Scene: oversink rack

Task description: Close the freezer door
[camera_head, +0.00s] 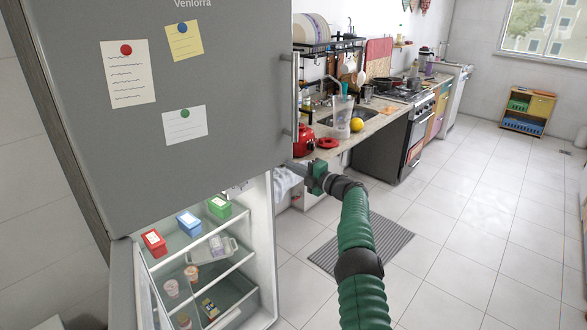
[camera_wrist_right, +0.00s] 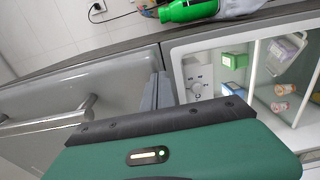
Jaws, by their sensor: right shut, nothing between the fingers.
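The grey upper door (camera_head: 150,80) of the fridge fills the upper left of the head view. Its vertical handle (camera_head: 295,95) is on its right edge; whether it is fully shut or ajar I cannot tell. The handle also shows in the wrist view (camera_wrist_right: 62,120). Below it, the lower compartment (camera_head: 262,245) stands open, with its lower door (camera_head: 122,285) swung out at the left. My right gripper (camera_head: 316,178) is shut and empty, just right of and below the upper door's lower right corner. Its fingers (camera_wrist_right: 156,92) show near the door and the open compartment. My left gripper is out of view.
A red box (camera_head: 153,243), a blue box (camera_head: 189,222) and a green box (camera_head: 220,207) sit on the upper shelf. A counter (camera_head: 370,125) with kitchenware runs behind my right gripper. A striped mat (camera_head: 385,247) lies on the floor. The tiles at the right are clear.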

